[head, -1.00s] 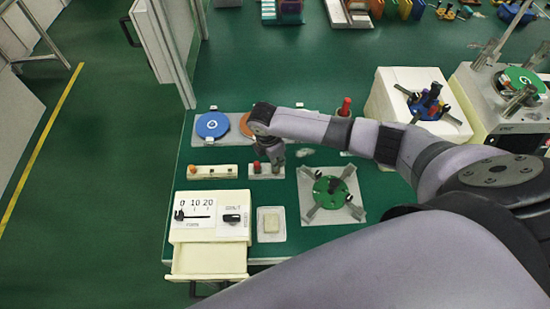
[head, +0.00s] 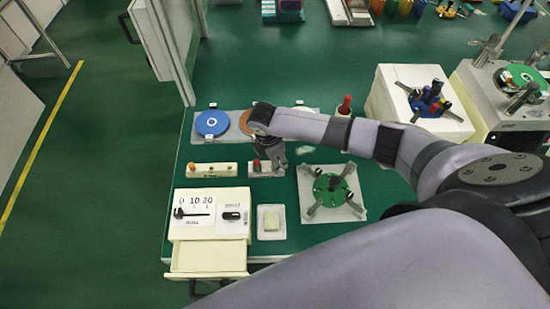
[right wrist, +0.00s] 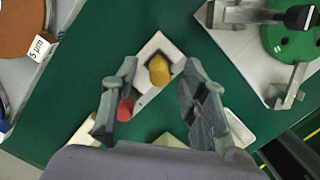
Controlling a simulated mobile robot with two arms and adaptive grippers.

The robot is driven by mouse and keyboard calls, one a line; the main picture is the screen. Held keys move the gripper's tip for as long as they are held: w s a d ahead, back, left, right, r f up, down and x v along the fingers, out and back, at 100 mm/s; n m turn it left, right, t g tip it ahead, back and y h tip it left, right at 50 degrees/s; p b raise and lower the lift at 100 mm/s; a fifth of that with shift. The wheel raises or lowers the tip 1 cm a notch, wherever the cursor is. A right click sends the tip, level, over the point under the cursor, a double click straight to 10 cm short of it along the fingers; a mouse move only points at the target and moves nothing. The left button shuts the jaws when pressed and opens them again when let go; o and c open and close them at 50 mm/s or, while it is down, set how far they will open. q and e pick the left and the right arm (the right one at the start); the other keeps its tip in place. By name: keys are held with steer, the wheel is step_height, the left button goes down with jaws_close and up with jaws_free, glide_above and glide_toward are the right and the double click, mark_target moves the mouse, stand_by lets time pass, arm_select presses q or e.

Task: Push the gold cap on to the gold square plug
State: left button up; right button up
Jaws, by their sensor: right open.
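In the right wrist view, a gold piece (right wrist: 159,70) stands in a dark square recess of a pale base plate (right wrist: 152,47). I cannot tell whether it is the cap, the plug or both together. My right gripper (right wrist: 160,92) is open, its fingers on either side below the gold piece in the picture, with nothing gripped. A red piece (right wrist: 126,108) shows beside the left-hand finger. In the head view, my right gripper (head: 270,164) hangs over the small base (head: 262,173), hiding the gold piece; the red piece (head: 257,164) shows beside it. My left gripper is not in view.
A cream strip with coloured knobs (head: 212,170) lies to the left. The green disc fixture (head: 333,189) is to the right. A dial box (head: 208,215) and a small pale block on a tray (head: 271,220) are nearer. Blue disc (head: 212,124) lies behind.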

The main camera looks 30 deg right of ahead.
steer(key=shift+r, duration=0.15)
step_height(320, 180, up, 12)
steer(key=a, duration=0.1)
steer(key=shift+a+f, duration=0.2)
steer(key=shift+a, duration=0.2)
steer(key=shift+s, duration=0.1)
stand_by(0.3)
